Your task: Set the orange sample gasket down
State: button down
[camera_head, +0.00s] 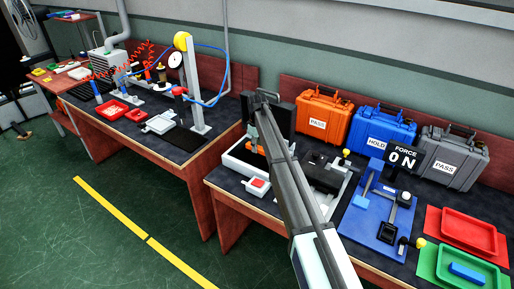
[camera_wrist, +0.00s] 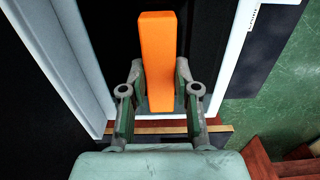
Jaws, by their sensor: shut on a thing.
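The orange gasket (camera_wrist: 157,60) is a long upright-looking orange block in the wrist view, between the two fingers of my gripper (camera_wrist: 160,88). My gripper is shut on it. Below and around it is a dark recess with a pale frame (camera_wrist: 244,45). In the head view a small patch of orange (camera_head: 253,134) shows beside my arm, over a white-edged station (camera_head: 232,171) on the middle bench. My arm hides much of this spot. I cannot tell whether the gasket touches the surface under it.
A white box with a red top (camera_head: 257,184) stands at the bench's front. A black fixture (camera_head: 323,176) and a blue plate (camera_head: 372,218) lie to the right. Orange (camera_head: 320,106), blue (camera_head: 379,128) and grey (camera_head: 452,153) cases stand behind. Red (camera_head: 467,232) and green (camera_head: 447,271) trays are at far right.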

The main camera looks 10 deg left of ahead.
jog(key=shift+f, duration=0.7)
jog(key=shift+f, duration=0.2)
jog(key=c, duration=0.9)
grip_release()
jog(key=shift+o, duration=0.2)
jog(key=shift+r, duration=0.1)
notch_tip(320, 180, up, 12)
jog(key=b, duration=0.3)
jog(key=shift+r, duration=0.1)
